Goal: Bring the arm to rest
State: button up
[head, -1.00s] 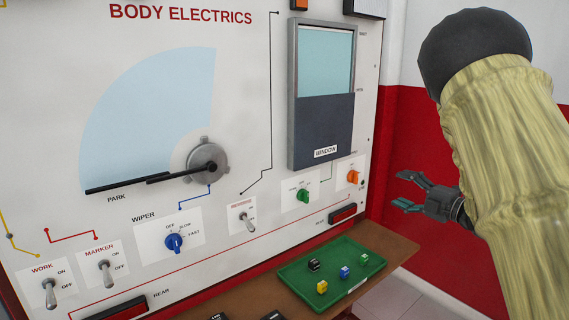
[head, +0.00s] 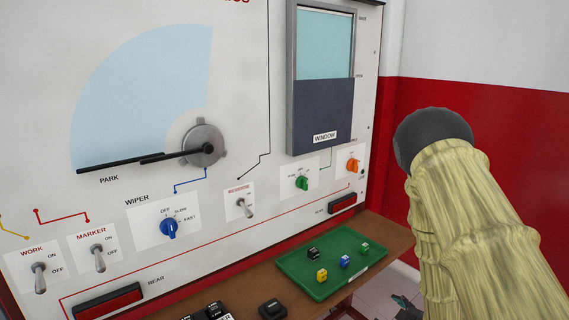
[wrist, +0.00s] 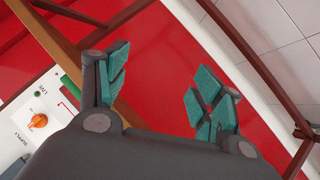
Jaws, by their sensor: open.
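My arm, in a pale yellow sleeve with a dark joint cap, stands at the right of the head view. My gripper (wrist: 160,95) shows large in the wrist view, with its two teal-padded fingers spread apart and nothing between them. In the head view only a bit of my gripper (head: 402,302) shows low beside the sleeve, right of the bench; the rest is hidden behind the sleeve or out of frame.
The white trainer panel (head: 110,40) fills the left, with a blue wiper knob (head: 169,229) and an orange knob (head: 352,165). A green tray (head: 300,277) with several small coloured blocks lies on the brown bench (head: 385,240). A red wall (head: 490,130) stands behind my arm.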

jog(key=s+a+f+m+g+h+b, duration=0.1)
jog(key=s+a+f+m+g, duration=0.15)
jog(key=s+f, duration=0.8)
jog(key=s+a+f+m+g+h+b, duration=0.15)
jog(key=s+f+m+g, duration=0.25)
jog(key=s+f, duration=0.65)
jog(key=s+a+f+m+g+b, duration=0.1)
jog(key=s+a+f+m+g, duration=0.15)
jog(key=s, duration=0.85)
jog(key=s+a+f+m+g+b, duration=0.2)
jog(key=s+a+g, duration=0.1)
jog(key=s, duration=0.7)
notch_tip(320, 180, up, 16)
jog(key=p, duration=1.7)
jog(key=shift+w+r, duration=0.15)
jog(key=shift+r, duration=0.1)
jog(key=shift+d, duration=0.1)
